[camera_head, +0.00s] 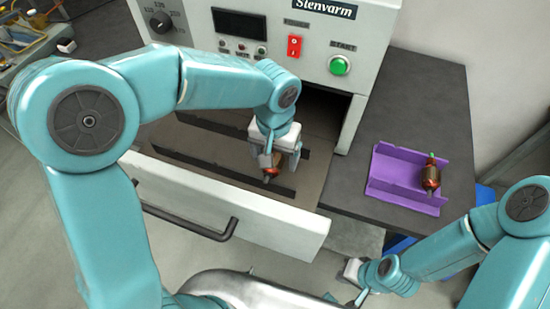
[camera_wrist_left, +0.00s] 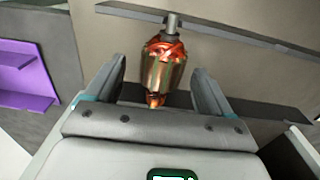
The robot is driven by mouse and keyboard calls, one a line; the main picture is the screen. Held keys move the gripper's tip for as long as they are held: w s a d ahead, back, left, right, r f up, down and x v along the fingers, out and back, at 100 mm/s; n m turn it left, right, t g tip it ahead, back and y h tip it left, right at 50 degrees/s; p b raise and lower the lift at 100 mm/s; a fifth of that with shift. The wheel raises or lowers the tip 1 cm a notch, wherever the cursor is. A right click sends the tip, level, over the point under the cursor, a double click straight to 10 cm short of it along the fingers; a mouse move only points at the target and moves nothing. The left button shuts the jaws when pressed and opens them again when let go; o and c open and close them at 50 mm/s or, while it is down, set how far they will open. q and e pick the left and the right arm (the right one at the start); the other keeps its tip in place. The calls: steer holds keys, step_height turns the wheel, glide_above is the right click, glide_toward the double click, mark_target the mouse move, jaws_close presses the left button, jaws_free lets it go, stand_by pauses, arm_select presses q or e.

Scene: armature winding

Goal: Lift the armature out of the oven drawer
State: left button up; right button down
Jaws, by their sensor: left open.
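The armature (camera_head: 271,172), with copper windings and a steel shaft, lies in the open oven drawer (camera_head: 215,205). In the left wrist view the armature (camera_wrist_left: 162,66) sits between the two fingers, with its shaft end by a dark rail. My left gripper (camera_head: 277,158) is over the drawer, open, with its fingers on either side of the armature. A gap shows between the armature and each finger in the wrist view (camera_wrist_left: 165,85). My right gripper (camera_head: 355,275) is low at the front right, away from the drawer; its fingers are not clear.
The oven (camera_head: 270,45) stands behind the drawer, with a red switch and green start button. A purple holder (camera_head: 405,170) with another armature (camera_head: 431,178) on it stands on the dark table to the right. Dark rails (camera_head: 225,170) run across the drawer. The drawer front has a black handle (camera_head: 190,225).

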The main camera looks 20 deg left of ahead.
arm_select(q)
steer(key=shift+s+a+f, duration=0.15)
steer(key=shift+a+f, duration=0.05)
steer(key=shift+f, duration=0.35)
steer(key=shift+w+d+f, duration=0.1)
steer(key=shift+w+d, duration=0.05)
steer(key=shift+w, duration=0.1)
steer(key=shift+s, duration=0.2)
steer(key=c, duration=1.4)
steer(key=shift+w, duration=0.15)
